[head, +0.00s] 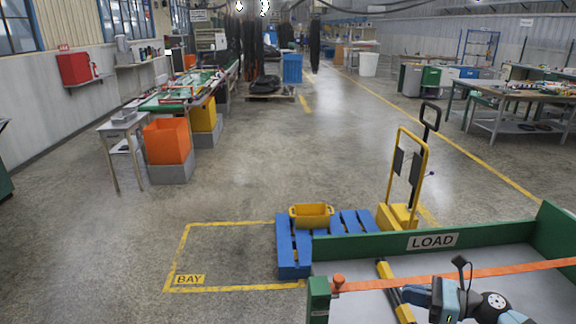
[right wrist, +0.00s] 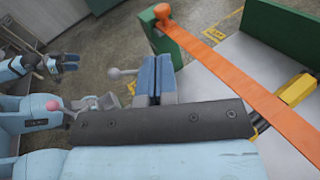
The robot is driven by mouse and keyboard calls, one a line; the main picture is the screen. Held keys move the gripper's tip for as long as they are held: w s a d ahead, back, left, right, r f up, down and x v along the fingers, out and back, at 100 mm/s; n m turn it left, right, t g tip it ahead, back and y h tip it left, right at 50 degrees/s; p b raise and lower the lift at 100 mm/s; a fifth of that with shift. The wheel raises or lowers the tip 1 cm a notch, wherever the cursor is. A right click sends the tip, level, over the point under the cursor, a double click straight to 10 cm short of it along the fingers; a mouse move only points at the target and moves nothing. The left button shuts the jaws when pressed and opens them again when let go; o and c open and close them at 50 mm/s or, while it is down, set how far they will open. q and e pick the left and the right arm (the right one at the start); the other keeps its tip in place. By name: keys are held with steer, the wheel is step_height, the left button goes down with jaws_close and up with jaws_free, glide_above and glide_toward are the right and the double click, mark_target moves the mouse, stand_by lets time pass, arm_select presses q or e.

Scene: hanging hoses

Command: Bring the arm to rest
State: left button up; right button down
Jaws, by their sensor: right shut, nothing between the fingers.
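My right gripper (head: 418,295) shows at the bottom right of the head view, low over the grey load bed with the LOAD sign (head: 432,241). In the right wrist view its blue fingers (right wrist: 152,76) are pressed together with nothing between them. An orange strap (head: 470,274) crosses the bed just beyond the gripper; it also shows in the right wrist view (right wrist: 235,75), to the right of the fingers and apart from them. My left gripper (right wrist: 70,62) shows small at the left of the right wrist view, too small to tell its jaws.
The bed has green walls (head: 490,234) and an orange-topped post (head: 338,281). A yellow and black bar (head: 390,285) lies near the gripper. Beyond stand a blue pallet (head: 288,250) with a yellow bin (head: 311,214) and a yellow pallet jack (head: 397,214).

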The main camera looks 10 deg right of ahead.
arm_select(q)
step_height(320, 180, up, 8)
steer(key=p, duration=0.7)
steer(key=shift+a+f, duration=0.2)
arm_select(e)
steer(key=s+a+f+n+t+h, duration=0.1)
steer(key=s+a+f+n+h, duration=0.4)
steer(key=s+n, duration=0.5)
steer(key=s+a+f+n+h, duration=0.6)
steer(key=s+a+n, duration=0.3)
steer(key=n, duration=0.9)
steer(key=shift+s+f+n+t, duration=0.35)
steer(key=shift+s+f, duration=0.4)
steer(key=shift+s, duration=0.25)
arm_select(q)
steer(key=shift+s+d, duration=0.1)
arm_select(e)
steer(key=shift+a, duration=0.1)
arm_select(q)
steer(key=shift+c, duration=0.5)
